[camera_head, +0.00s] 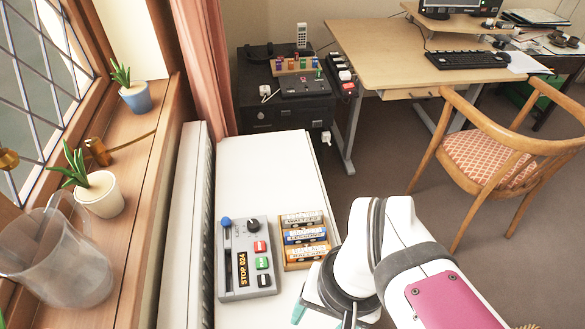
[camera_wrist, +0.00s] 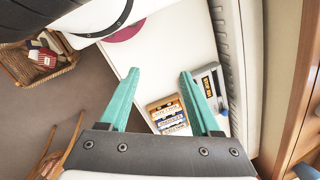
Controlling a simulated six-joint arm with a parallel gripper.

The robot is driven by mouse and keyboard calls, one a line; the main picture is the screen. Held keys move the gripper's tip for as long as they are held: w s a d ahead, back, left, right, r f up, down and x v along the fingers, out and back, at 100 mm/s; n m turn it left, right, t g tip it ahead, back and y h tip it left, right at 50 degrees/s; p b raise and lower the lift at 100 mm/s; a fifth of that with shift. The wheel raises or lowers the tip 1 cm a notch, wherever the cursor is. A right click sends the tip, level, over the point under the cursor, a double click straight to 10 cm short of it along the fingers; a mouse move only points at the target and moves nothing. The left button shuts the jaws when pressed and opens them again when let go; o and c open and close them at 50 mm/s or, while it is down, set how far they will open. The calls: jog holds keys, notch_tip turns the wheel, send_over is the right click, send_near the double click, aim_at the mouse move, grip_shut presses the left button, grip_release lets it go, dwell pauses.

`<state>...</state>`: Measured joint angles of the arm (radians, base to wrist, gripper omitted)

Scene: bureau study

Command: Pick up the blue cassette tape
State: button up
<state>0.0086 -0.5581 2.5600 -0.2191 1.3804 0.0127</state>
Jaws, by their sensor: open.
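The blue cassette tape (camera_head: 305,236) lies in a small wooden tray (camera_head: 282,247), between a white-labelled cassette (camera_head: 302,219) at the back and an orange-brown one (camera_head: 307,252) in front. The tray stands on a white top, right of a grey control box (camera_head: 246,258). In the wrist view, the tray (camera_wrist: 150,107) shows beyond and between my fingers, with its cassettes small. My gripper (camera_wrist: 160,74) is open and empty, its two teal fingers spread apart. In the head view my arm is just right of and in front of the tray, and the fingers are mostly hidden.
The control box has a lever, a knob and coloured buttons. The white top (camera_head: 265,165) is clear behind the box and tray. At left, the windowsill holds a clear jug (camera_head: 55,265) and potted plants (camera_head: 98,193). A wooden chair (camera_head: 480,165) and desk (camera_head: 390,55) stand at right.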

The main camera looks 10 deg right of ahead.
dwell(0.3)
jog(key=shift+c, duration=1)
jog(key=m+h, duration=0.2)
jog(key=m, duration=1)
send_over(306, 231)
notch_tip(306, 231, down, 3)
jog(key=shift+m, duration=0.3)
notch_tip(306, 231, down, 15)
jog(key=shift+f, duration=0.15)
grip_shut()
